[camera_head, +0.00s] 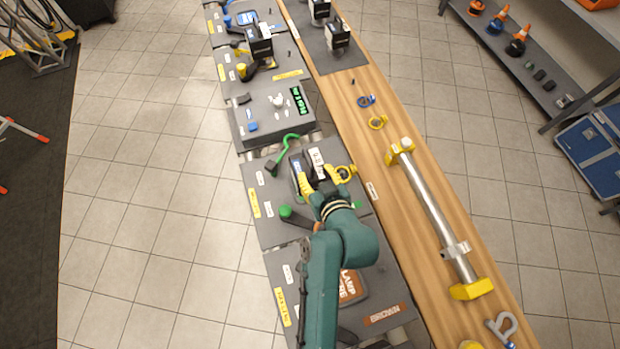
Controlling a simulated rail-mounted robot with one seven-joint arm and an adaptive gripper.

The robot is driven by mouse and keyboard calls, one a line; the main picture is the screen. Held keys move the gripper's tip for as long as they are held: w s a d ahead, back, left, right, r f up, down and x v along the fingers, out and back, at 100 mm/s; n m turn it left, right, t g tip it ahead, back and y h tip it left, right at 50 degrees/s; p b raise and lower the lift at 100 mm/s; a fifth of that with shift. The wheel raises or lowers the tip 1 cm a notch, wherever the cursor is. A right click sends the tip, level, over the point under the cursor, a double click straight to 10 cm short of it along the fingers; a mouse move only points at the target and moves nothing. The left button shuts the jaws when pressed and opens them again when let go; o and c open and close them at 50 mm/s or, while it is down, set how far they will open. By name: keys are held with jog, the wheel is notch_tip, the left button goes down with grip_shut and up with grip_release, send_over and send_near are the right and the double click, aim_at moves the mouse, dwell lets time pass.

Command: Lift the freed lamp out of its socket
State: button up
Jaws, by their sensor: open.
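My arm reaches up from the bottom of the head view, and my gripper (316,178) is over a grey station in the middle of the row. The gripper is open. A dark fixture with a white label (317,158) is just beyond it. A yellow part (305,187) shows beside the gripper on its left. The lamp and its socket cannot be made out; the gripper and wrist cover much of this spot. I cannot tell whether the fingers are around anything.
A green-ended knob (287,212) is left of my wrist. An orange-lettered sign (352,284) and a BROKEN label (384,315) lie nearer. A metal tube (432,210) lies on the wooden bench.

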aim_at(312, 169)
jog(key=x, duration=0.3)
jog(key=shift+r, duration=0.1)
jog(key=x, duration=0.3)
jog(key=r+x, duration=0.1)
jog(key=x, duration=0.1)
jog(key=shift+w, duration=0.2)
jog(key=shift+w+a+f, duration=0.15)
jog(key=shift+w+f, duration=0.05)
jog(key=shift+w, duration=0.1)
grip_shut()
jog(key=shift+r, duration=0.25)
